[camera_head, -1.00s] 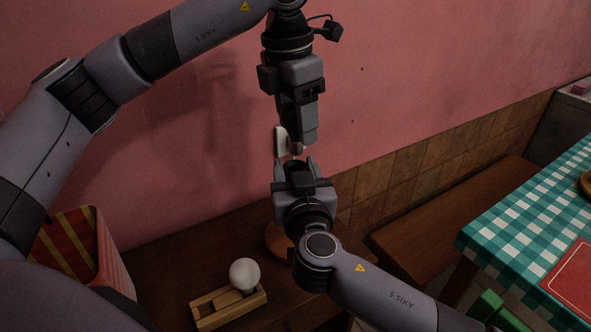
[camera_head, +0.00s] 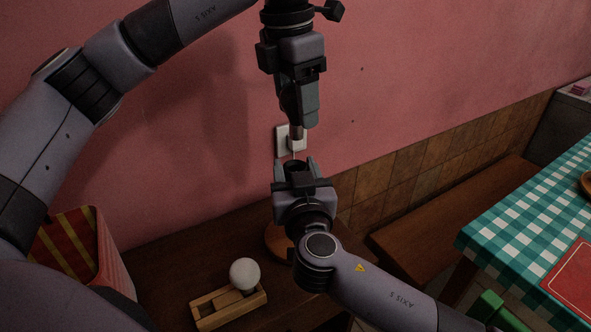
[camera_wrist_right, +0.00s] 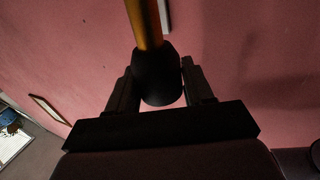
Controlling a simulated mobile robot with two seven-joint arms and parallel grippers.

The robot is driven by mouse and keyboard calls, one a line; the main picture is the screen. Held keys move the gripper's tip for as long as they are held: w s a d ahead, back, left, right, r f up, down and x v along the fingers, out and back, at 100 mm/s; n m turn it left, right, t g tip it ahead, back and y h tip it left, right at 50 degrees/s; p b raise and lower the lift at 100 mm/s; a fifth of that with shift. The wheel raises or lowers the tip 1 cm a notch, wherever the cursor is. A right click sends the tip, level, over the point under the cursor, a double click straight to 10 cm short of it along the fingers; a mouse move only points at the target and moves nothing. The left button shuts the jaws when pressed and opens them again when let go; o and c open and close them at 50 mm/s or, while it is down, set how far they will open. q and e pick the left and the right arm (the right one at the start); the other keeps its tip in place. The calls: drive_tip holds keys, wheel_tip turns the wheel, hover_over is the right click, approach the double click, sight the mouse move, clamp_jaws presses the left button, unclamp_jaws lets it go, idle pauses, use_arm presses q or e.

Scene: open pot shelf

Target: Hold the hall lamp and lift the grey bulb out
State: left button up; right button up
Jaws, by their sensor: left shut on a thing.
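The hall lamp's dark socket (camera_head: 297,166) stands upright between the fingers of my right gripper (camera_head: 296,172). In the right wrist view, both fingers sit against the black socket (camera_wrist_right: 157,78), and an orange-brown stem runs from it. Part of the lamp's round brown base (camera_head: 278,242) shows behind my right arm. My left gripper (camera_head: 298,118) is above, pointing down, shut on the grey bulb (camera_head: 297,132). Only the bulb's lower end shows; the fingers hide the rest. A clear gap separates it from the socket below.
A white bulb (camera_head: 244,273) rests in a wooden tray (camera_head: 210,318) on the dark sideboard (camera_head: 180,262). A red striped box (camera_head: 107,258) stands left. A white wall plate (camera_head: 282,141) is behind the grippers. A checkered table (camera_head: 520,215) and bench (camera_head: 440,225) are right.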

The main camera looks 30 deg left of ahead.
drive_tip(key=o, duration=0.4)
drive_tip(key=shift+v, duration=6.05)
